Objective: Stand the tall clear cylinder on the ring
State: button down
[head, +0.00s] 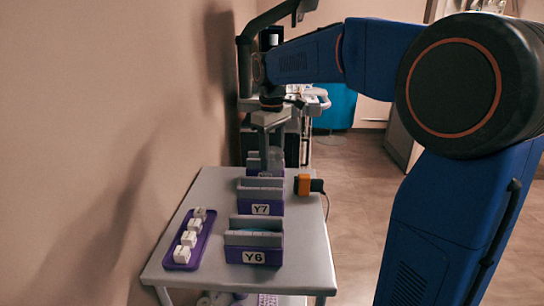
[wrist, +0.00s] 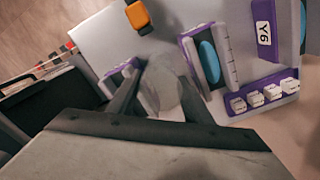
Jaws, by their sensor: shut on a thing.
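My gripper (wrist: 162,82) is shut on the tall clear cylinder (wrist: 160,92), a pale see-through shape between the two grey fingers in the wrist view. In the head view my gripper (head: 271,138) hangs over the far end of the table, and the cylinder (head: 276,156) shows faintly below it, by the farthest purple holder. Its lower end and any contact with the surface below cannot be made out. I cannot pick out the ring in either view.
The grey table (head: 216,187) bears purple holders Y6 (head: 253,256) and Y7 (head: 261,208), a farther purple holder (head: 253,170), a purple tray (head: 177,254) of white blocks, and an orange-and-black device (head: 304,184). A wall (head: 90,120) borders the left side.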

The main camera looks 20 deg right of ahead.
jog(key=c, duration=0.9)
grip_release()
